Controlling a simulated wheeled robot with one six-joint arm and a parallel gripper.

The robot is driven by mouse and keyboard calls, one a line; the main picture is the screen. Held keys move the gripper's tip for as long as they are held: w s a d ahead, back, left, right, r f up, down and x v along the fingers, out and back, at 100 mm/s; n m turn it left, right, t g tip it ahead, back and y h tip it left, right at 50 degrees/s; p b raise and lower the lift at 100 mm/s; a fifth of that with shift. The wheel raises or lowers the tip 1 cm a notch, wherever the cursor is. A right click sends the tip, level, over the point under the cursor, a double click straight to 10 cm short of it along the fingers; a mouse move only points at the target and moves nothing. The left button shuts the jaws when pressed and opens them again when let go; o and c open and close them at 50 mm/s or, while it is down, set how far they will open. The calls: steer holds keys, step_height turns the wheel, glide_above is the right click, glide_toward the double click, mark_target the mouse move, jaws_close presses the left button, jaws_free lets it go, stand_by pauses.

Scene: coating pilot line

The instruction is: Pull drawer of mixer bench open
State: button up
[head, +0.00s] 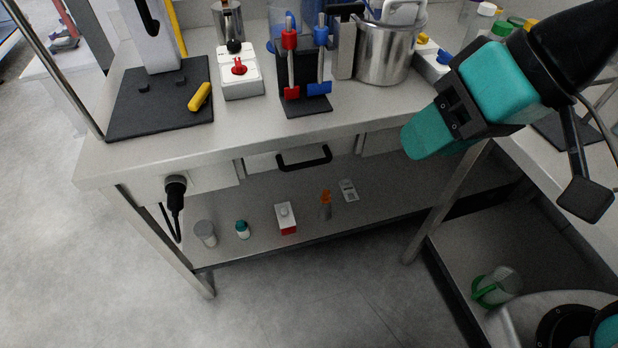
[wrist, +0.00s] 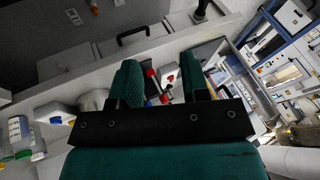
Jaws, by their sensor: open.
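The mixer bench (head: 150,148) has a grey top and a drawer (head: 262,161) under its front edge. The drawer has a black bar handle (head: 304,158) and looks shut. In the wrist view the handle (wrist: 133,36) shows at the upper left of centre, beyond the fingers. My gripper (head: 425,142) is at the right of the head view, right of the handle and apart from it. In the wrist view my gripper (wrist: 160,84) has its two green fingers spread, with nothing held between them.
On the bench top stand a steel pot (head: 385,55), a black rack with red and blue tools (head: 304,88), a white device (head: 239,75) and a stand base (head: 150,112). The lower shelf (head: 365,205) holds several small items. A black plug (head: 176,192) hangs at the left. The floor in front is clear.

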steer(key=w+a+f+m+t+y+b, duration=0.1)
steer(key=w+f+m+t+y+b, duration=0.15)
steer(key=f+b, duration=0.6)
steer(key=w+a+f+m+t+y+b, duration=0.1)
steer(key=w+a+f+m+t+b, duration=0.15)
steer(key=f+b, duration=0.6)
steer(key=w+a+f+m+t+y+b, duration=0.1)
steer(key=w+f+b, duration=0.2)
steer(key=f+b, duration=0.5)
steer(key=m+t+y+b, duration=0.2)
steer(key=m+t+b, duration=0.55)
steer(key=b, duration=0.95)
glide_toward(308, 162)
steer(key=shift+m, duration=0.45)
steer(key=p+x, duration=0.8)
steer(key=x, duration=0.1)
steer(key=shift+a+f, duration=0.1)
steer(key=shift+f, duration=0.1)
steer(key=shift+w+a+f, duration=0.1)
steer(key=shift+w+a, duration=0.2)
steer(key=shift+w, duration=0.05)
jaws_close()
